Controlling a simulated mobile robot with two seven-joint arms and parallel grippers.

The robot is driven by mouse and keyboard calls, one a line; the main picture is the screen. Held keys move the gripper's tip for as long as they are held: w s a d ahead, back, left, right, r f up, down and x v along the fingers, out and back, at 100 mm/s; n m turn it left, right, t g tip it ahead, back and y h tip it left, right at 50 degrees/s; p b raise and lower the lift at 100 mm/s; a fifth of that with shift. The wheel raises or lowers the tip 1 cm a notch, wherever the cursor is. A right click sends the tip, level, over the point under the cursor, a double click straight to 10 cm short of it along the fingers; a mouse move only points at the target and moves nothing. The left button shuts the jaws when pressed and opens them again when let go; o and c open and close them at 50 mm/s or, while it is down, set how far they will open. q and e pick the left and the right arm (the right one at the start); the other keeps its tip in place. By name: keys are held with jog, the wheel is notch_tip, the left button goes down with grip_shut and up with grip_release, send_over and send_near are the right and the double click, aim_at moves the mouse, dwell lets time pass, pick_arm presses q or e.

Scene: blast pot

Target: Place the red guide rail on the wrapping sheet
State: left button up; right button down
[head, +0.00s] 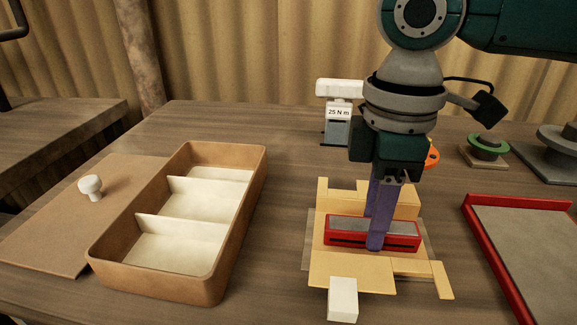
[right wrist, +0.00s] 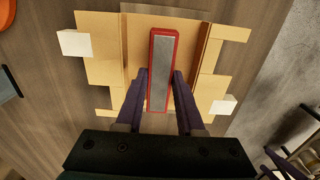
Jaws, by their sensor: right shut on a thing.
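The red guide rail (head: 345,238), a red bar with a grey top, is between the purple fingers of my right gripper (head: 376,243). The gripper is shut on it across its width. In the right wrist view the rail (right wrist: 162,60) shows lengthwise between the fingers (right wrist: 158,90). The rail is over the middle of the wrapping sheet (head: 340,274), a tan sheet with several flaps, which also shows in the right wrist view (right wrist: 100,70). I cannot tell whether the rail touches the sheet. My left gripper is not in view.
A white block (head: 343,298) is at the sheet's front edge. A divided wooden box (head: 255,190) and a board with a white knob (head: 90,186) are left. A red-edged tray (head: 480,232) is right. A device marked 25 N m (head: 339,112) stands behind.

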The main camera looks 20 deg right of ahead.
jog(key=c, duration=0.5)
grip_release()
jog(key=shift+f, duration=0.1)
notch_tip(320, 180, up, 12)
jog(key=shift+r+p, duration=0.15)
jog(key=shift+p, duration=1.1)
